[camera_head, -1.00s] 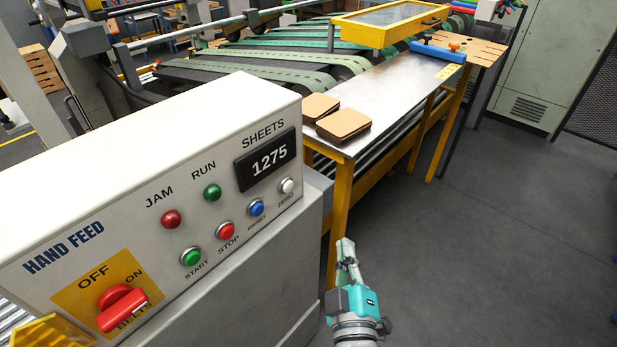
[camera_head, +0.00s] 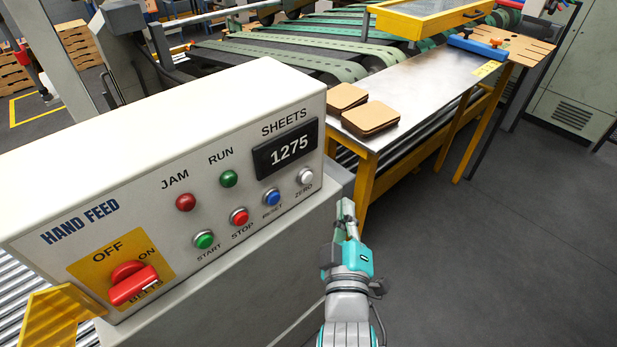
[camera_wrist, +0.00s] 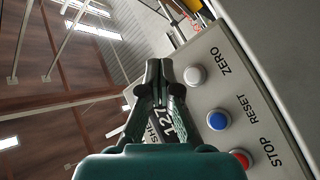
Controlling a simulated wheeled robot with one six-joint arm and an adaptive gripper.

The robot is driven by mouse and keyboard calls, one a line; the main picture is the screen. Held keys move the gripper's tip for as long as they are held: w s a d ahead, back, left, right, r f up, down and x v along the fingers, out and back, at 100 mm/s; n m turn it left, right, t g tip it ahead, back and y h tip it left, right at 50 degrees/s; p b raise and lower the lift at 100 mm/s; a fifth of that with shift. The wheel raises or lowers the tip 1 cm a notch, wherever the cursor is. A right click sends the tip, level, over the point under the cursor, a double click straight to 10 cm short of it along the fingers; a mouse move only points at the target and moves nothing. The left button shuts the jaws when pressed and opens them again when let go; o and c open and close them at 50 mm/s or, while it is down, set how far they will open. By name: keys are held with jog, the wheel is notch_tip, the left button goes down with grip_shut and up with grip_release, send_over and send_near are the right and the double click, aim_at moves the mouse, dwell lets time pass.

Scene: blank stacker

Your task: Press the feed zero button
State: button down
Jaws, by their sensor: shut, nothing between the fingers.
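The hand feed panel (camera_head: 130,215) is a white box with labelled buttons and a SHEETS display (camera_head: 287,147) reading 1275. The white ZERO button (camera_head: 305,177) is at the right end of the button row, right of the blue RESET button (camera_head: 271,197). In the wrist view the ZERO button (camera_wrist: 195,76) is right of the fingertips, and the blue button (camera_wrist: 218,119) is below it. My gripper (camera_head: 346,210) is shut and empty, to the right of and below the ZERO button in the head view. I see a gap between fingertips and button in both views.
Green START (camera_head: 204,240) and red STOP (camera_head: 239,216) buttons sit left of RESET. A red BELTS switch (camera_head: 132,284) is at lower left. A metal table (camera_head: 425,85) with brown board stacks (camera_head: 371,117) stands behind my gripper. The floor at right is clear.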

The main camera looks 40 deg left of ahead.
jog(key=a, duration=0.6)
jog(key=shift+w+a, duration=0.25)
jog(key=shift+a, duration=0.1)
dwell(1.2)
jog(key=shift+a, duration=0.4)
jog(key=shift+w+a, duration=0.1)
jog(key=shift+a, duration=0.4)
dwell(0.8)
dwell(0.3)
jog(key=shift+d, duration=0.9)
jog(key=shift+d, duration=0.1)
jog(key=shift+s+d, duration=0.15)
jog(key=shift+d, duration=1.05)
jog(key=shift+s+d, duration=0.15)
jog(key=shift+d, duration=1.05)
